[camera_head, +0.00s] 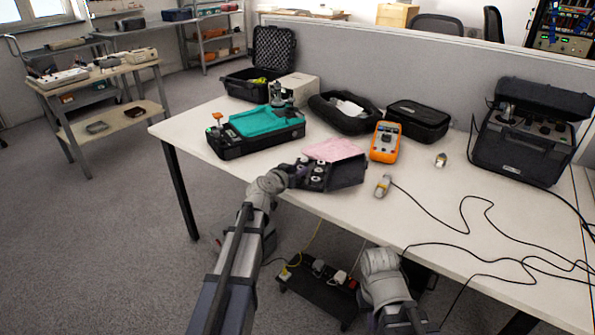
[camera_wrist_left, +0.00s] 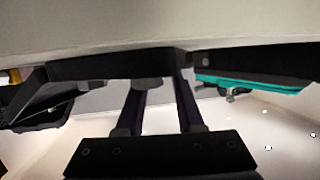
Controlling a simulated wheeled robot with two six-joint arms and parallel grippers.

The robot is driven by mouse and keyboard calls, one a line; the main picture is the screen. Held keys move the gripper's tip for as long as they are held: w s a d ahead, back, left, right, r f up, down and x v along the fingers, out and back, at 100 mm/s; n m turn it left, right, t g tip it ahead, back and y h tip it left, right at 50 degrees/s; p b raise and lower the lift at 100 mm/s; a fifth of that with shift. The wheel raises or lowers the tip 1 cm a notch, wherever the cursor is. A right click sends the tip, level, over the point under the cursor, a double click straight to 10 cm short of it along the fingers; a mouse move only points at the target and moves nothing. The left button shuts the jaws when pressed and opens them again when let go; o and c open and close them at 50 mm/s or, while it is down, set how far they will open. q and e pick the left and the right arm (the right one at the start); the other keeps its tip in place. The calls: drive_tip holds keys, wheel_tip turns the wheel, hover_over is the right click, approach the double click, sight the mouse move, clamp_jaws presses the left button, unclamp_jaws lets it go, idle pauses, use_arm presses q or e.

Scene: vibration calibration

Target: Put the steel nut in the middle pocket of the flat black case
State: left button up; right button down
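The flat black case (camera_head: 346,174) is near the table's front edge, with several round pale-topped parts in it. A small silvery piece (camera_head: 440,160), which looks like the steel nut, lies on the table right of the orange meter. My left gripper (camera_head: 300,172) is at the left side of the case and hides part of it, pockets included. In the left wrist view its two fingers (camera_wrist_left: 160,92) stand apart, with the case's dark edge (camera_wrist_left: 110,66) just beyond. A grey piece shows near one fingertip; I cannot tell what it is. My right gripper is not in view.
A black tray with a teal top (camera_head: 262,121) is on the left. A cabled sensor (camera_head: 383,186) lies near the front edge. Cables cross the right side.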

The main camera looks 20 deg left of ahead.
use_arm(q)
drive_tip(key=o, duration=0.4)
drive_tip(key=shift+r, duration=0.1)
drive_tip(key=shift+s+r+p, duration=0.2)
drive_tip(key=shift+p, duration=0.1)
drive_tip(key=p+v, duration=0.3)
drive_tip(key=v, duration=0.8)
drive_tip(key=shift+s+a, duration=0.1)
drive_tip(key=shift+s, duration=0.2)
